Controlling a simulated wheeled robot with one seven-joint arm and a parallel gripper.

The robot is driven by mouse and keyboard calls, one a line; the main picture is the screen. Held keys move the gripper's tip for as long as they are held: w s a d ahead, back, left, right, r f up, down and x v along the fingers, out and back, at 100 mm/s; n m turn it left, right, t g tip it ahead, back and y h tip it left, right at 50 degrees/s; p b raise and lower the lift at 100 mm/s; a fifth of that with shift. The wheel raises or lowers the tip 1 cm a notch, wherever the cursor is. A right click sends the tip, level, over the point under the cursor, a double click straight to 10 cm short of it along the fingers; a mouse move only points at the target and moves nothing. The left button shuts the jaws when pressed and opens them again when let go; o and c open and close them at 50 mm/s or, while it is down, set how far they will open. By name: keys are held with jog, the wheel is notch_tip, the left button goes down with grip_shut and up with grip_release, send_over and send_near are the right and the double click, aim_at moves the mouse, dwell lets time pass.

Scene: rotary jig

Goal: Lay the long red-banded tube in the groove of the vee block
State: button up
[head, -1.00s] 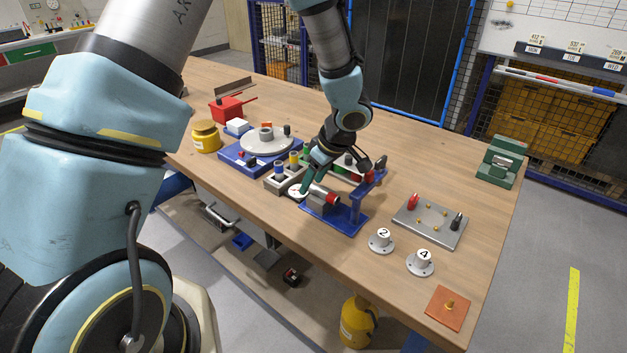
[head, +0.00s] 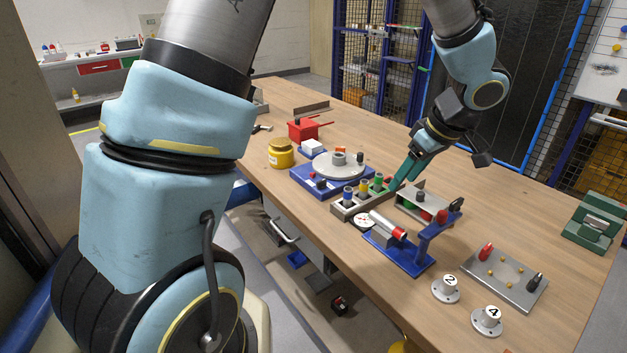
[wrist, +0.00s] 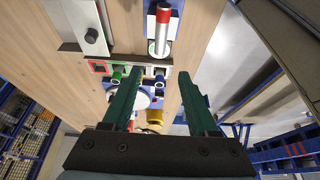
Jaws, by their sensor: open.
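The long red-banded tube (head: 386,224), silver with a red band at its right end, lies on the grey vee block (head: 381,238) on a blue base in the head view. The groove beneath it is largely hidden. The tube also shows at the top of the wrist view (wrist: 161,33), apart from the fingers. My gripper (head: 394,186) is behind and above the tube in the head view, by the tube rack. In the wrist view my gripper (wrist: 158,76) has its two green fingers spread, with nothing held between them.
The rack (head: 347,209) holds blue-, yellow- and green-banded tubes; its red-edged slot (wrist: 99,67) looks empty. The turntable (head: 338,168) is behind the rack.

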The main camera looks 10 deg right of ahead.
jog(key=w+a+r+m+t+h, duration=0.4)
jog(key=w+a, duration=0.6)
jog(key=w, duration=0.5)
jog(key=s+a+f+m+g, duration=0.1)
jog(key=s+a+f+g, duration=0.1)
jog(key=s+a, duration=0.5)
jog(key=s+a+f+m+g+y, duration=0.1)
jog(key=s+a+g, duration=0.3)
jog(key=s+a, duration=0.4)
jog(key=a+f+m, duration=0.1)
jog(key=a, duration=0.6)
jog(key=shift+a+y, duration=0.25)
jog(key=shift+y, duration=0.05)
